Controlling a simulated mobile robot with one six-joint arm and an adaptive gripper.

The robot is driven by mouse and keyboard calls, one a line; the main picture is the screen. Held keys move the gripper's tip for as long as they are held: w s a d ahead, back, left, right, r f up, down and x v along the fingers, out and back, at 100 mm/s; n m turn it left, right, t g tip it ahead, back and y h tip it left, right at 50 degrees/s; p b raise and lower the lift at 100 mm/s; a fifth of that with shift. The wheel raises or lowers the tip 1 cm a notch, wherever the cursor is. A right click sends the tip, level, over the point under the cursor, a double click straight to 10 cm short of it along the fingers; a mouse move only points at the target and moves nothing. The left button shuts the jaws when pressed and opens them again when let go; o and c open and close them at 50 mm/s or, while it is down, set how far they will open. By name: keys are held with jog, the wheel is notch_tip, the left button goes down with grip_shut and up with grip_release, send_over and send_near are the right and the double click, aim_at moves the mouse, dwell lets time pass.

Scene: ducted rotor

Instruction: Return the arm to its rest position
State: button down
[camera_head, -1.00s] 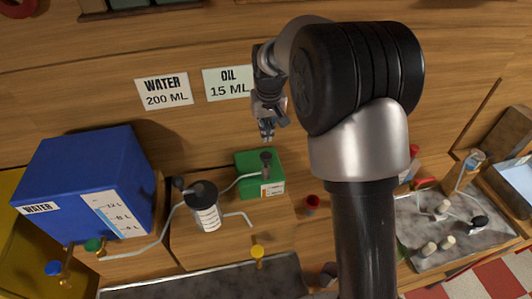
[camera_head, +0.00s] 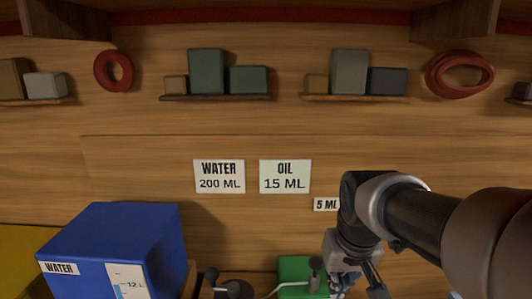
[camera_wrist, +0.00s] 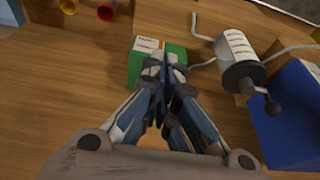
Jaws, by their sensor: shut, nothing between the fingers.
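My arm (camera_head: 415,220) reaches in from the lower right of the head view. My gripper (camera_head: 345,280) hangs at its end near the bottom edge, where its fingertips are hard to see. In the wrist view my gripper (camera_wrist: 165,62) has its fingers drawn together, with nothing held between them. Its fingertips overlap the green box (camera_wrist: 140,70) in that picture; I cannot tell the gap. The green box also shows at the bottom of the head view (camera_head: 294,268), partly cut off and beside the gripper.
A blue water tank (camera_head: 110,245) stands at lower left. WATER (camera_head: 219,176) and OIL (camera_head: 285,176) signs are on the wooden wall.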

jog(key=s+f+b, duration=0.5)
jog(key=s+f, duration=0.2)
jog(key=s, duration=0.2)
jog(key=s+f+t+b, duration=0.1)
jog(key=s+f+b, duration=0.4)
jog(key=s, duration=0.4)
jog(key=shift+s+f, duration=0.35)
jog(key=shift+f, duration=0.5)
